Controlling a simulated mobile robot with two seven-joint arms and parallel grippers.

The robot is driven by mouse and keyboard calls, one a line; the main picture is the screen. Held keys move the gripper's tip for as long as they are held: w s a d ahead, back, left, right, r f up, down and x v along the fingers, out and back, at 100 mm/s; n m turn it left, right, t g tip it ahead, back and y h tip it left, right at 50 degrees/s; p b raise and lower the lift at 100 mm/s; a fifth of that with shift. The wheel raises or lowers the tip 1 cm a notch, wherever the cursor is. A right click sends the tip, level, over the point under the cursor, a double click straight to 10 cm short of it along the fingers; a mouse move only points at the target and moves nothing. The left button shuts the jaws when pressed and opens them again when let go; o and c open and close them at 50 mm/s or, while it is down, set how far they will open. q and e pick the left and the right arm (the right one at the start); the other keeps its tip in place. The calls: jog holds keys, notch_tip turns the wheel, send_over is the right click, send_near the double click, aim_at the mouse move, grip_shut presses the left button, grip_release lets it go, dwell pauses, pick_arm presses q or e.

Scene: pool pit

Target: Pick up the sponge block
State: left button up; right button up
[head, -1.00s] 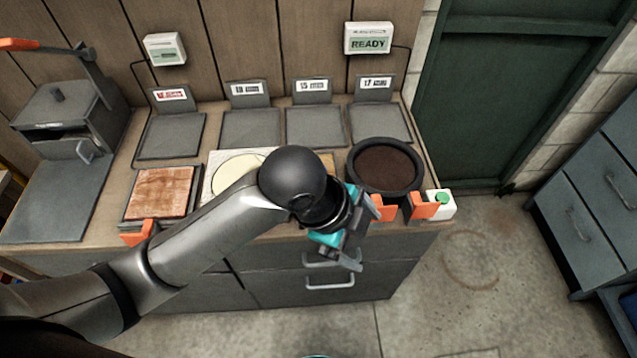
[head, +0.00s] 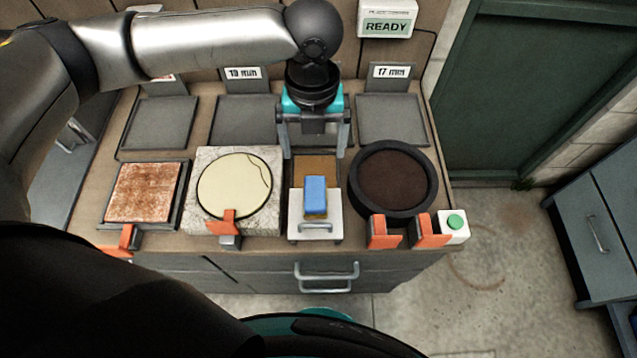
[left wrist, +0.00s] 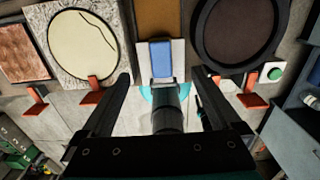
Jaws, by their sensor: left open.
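In the left wrist view the sponge block (left wrist: 160,60) shows ahead, between and beyond the two open fingers (left wrist: 160,85). My right gripper is not in view.
A cream disc on a stone slab (head: 207,222) and a reddish tile (head: 142,192) stand to the left. A dark round pan (head: 393,180) and a green-button box (head: 455,226) stand to the right. Orange clamps (head: 383,234) line the front edge. Grey plates lie behind.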

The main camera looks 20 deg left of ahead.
pick_arm(q)
jog(key=b, duration=0.1)
send_over(315, 188)
jog(key=f, duration=0.4)
jog(key=shift+w+a+f, duration=0.15)
jog(key=shift+w+a, duration=0.05)
jog(key=shift+w, duration=0.05)
notch_tip(315, 188, down, 4)
jog(key=shift+r+b, duration=0.1)
jog(key=shift+b, duration=0.35)
jog(key=shift+f, duration=0.7)
jog(key=f, duration=0.1)
jog(key=f+b, duration=0.1)
jog(key=f, duration=0.2)
jog(key=shift+s+d+f+b, duration=0.15)
jog(key=shift+s+f+b, duration=0.1)
jog(key=shift+s+b, duration=0.1)
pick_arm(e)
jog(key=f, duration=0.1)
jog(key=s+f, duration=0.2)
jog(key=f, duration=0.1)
pick_arm(q)
jog(key=shift+r, duration=0.1)
jog(key=shift+c, duration=0.4)
